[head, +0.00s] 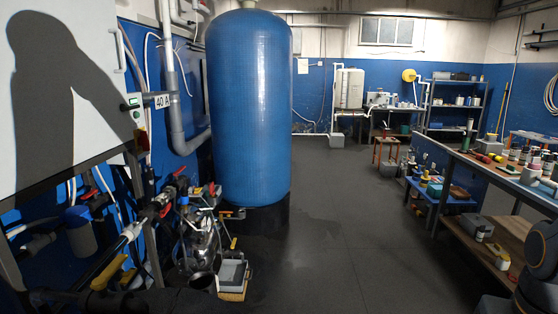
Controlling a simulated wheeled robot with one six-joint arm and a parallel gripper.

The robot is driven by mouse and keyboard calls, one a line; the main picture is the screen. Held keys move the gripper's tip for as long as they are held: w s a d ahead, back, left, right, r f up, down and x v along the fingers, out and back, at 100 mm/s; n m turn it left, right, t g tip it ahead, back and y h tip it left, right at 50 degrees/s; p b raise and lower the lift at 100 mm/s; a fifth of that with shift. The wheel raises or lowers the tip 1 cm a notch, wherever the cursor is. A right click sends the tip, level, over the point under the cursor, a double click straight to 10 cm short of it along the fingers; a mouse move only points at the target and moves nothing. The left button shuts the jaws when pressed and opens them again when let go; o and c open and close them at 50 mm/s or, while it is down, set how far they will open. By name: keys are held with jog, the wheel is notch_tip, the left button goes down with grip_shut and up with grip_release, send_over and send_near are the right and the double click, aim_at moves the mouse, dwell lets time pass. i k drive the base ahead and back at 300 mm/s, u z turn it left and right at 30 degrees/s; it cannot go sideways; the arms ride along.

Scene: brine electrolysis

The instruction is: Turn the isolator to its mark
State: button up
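What looks like the isolator (134,107) is a small light box with a green part, at the right edge of the white cabinet (80,70) in the head view's upper left. A "40 A" label (162,101) sits right beside it. A small red and yellow piece (142,139) shows just below. The box is too small to tell how its handle is turned or where its mark lies. My gripper is not in view.
A tall blue tank (248,105) stands right of the cabinet. A workbench (490,180) with bottles lines the right side. The dark floor (340,220) between is clear.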

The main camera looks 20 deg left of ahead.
aim_at(143, 141)
jog(key=i, duration=1.6)
jog(key=u, duration=1.1)
jog(key=i, duration=1.4)
jog(key=u, duration=1)
